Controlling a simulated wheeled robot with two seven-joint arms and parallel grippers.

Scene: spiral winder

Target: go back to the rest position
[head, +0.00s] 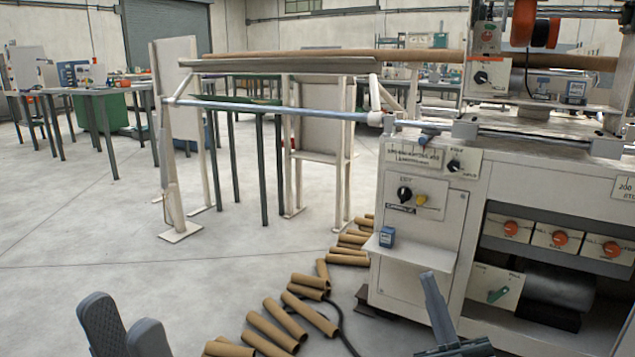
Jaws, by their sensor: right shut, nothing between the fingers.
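My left gripper (124,318) is at the bottom left of the head view. Its two dark grey finger pads stand apart, with nothing seen between them, above the bare floor. My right gripper (432,288) is at the bottom, right of centre, in front of the winder's cabinet (419,248). It points up, shut and empty. The lower parts of both grippers are cut off by the picture's edge.
Several brown cardboard tubes (283,318) lie on the floor between my grippers. A dark cable (343,322) lies beside them. The spiral winder's rail (290,111) and tube (330,57) run left from the cabinet. The floor (90,225) at the left is clear.

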